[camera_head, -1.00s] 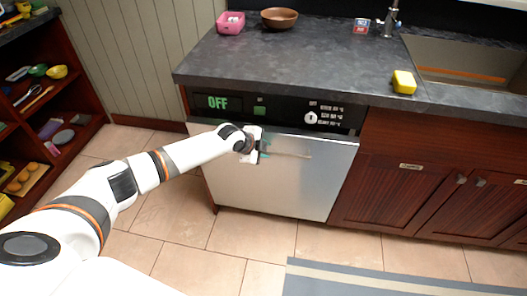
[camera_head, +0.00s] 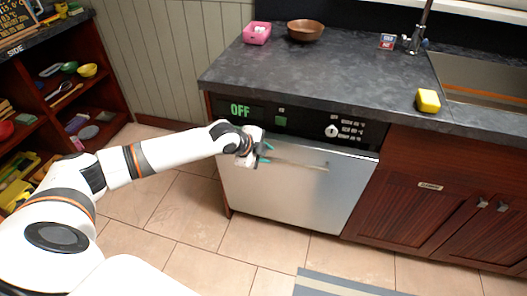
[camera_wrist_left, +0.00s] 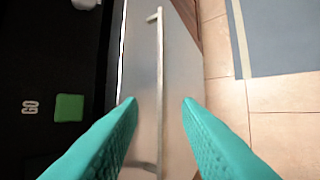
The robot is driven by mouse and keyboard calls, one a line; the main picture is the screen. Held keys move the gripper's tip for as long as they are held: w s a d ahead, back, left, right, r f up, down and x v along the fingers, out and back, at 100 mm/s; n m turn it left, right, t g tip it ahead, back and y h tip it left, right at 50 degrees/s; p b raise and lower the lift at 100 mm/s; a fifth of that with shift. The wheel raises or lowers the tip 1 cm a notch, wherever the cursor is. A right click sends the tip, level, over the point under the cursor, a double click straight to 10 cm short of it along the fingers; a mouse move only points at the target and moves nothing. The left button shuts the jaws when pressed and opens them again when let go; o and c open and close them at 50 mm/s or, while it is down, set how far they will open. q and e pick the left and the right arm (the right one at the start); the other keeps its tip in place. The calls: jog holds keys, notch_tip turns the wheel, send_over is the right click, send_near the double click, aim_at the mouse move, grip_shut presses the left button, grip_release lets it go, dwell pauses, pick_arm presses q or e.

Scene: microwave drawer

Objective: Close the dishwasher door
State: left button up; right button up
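The dishwasher door (camera_head: 290,190) is a silver panel with a horizontal bar handle (camera_head: 300,165), below a black control panel (camera_head: 300,123) reading OFF. The door stands upright or nearly so; its top edge seems to jut slightly, and I cannot tell whether it is fully shut. My left gripper (camera_head: 265,153) is in front of the door's upper left part, near the handle's left end. In the left wrist view its teal fingers (camera_wrist_left: 160,103) are spread, with the handle (camera_wrist_left: 160,60) seen between them; contact is unclear. My right gripper is not in view.
The dark countertop (camera_head: 320,75) holds a pink container (camera_head: 257,33), a brown bowl (camera_head: 305,30) and a yellow sponge (camera_head: 428,100) near the sink (camera_head: 485,75). Open shelves (camera_head: 75,95) stand at left. Tiled floor (camera_head: 185,220) before the door is clear; a grey-blue mat (camera_head: 345,285) lies in front.

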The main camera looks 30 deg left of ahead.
pick_arm(q)
jog(key=shift+s+a+r, duration=0.1)
jog(key=shift+s+r, duration=0.2)
jog(key=shift+r, duration=0.1)
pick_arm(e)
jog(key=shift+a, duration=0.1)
pick_arm(q)
jog(key=shift+c, duration=0.2)
